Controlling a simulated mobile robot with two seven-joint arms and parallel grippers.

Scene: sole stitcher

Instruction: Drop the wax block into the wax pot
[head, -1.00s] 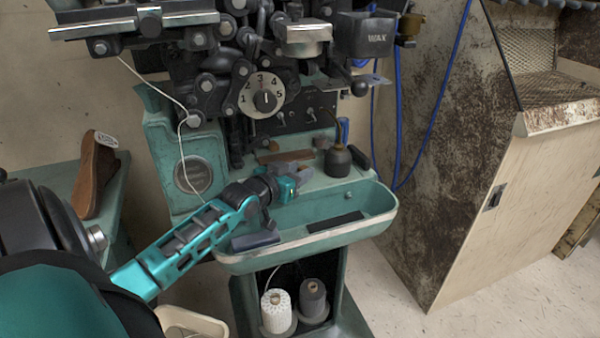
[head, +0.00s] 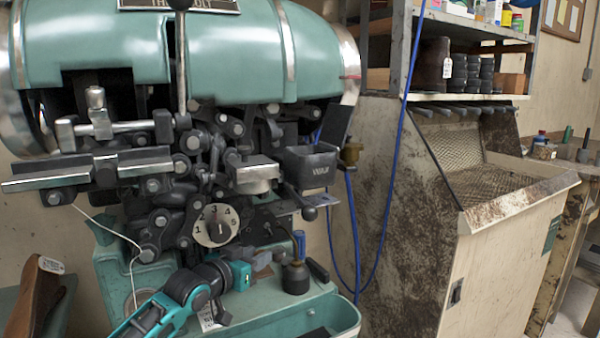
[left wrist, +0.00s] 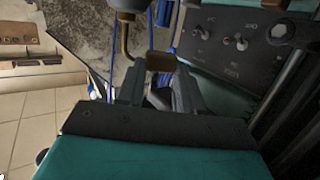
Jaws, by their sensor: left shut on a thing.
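The wax pot (head: 310,166) is a dark box with WAX lettering, mounted on the front of the teal machine. My left gripper (head: 254,267) is below it and to its left, in front of the machine above the bench shelf. In the left wrist view the gripper (left wrist: 158,88) is shut on the wax block (left wrist: 161,66), a small brown block that sticks out between the fingertips. In the head view the block (head: 262,261) shows only partly. The inside of the pot is hidden. My right gripper is not in view.
The numbered dial (head: 217,226), levers and a metal plate (head: 311,199) crowd the space below the pot. Blue cables (head: 387,200) hang on the right. A rusty cabinet (head: 400,225) stands further right.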

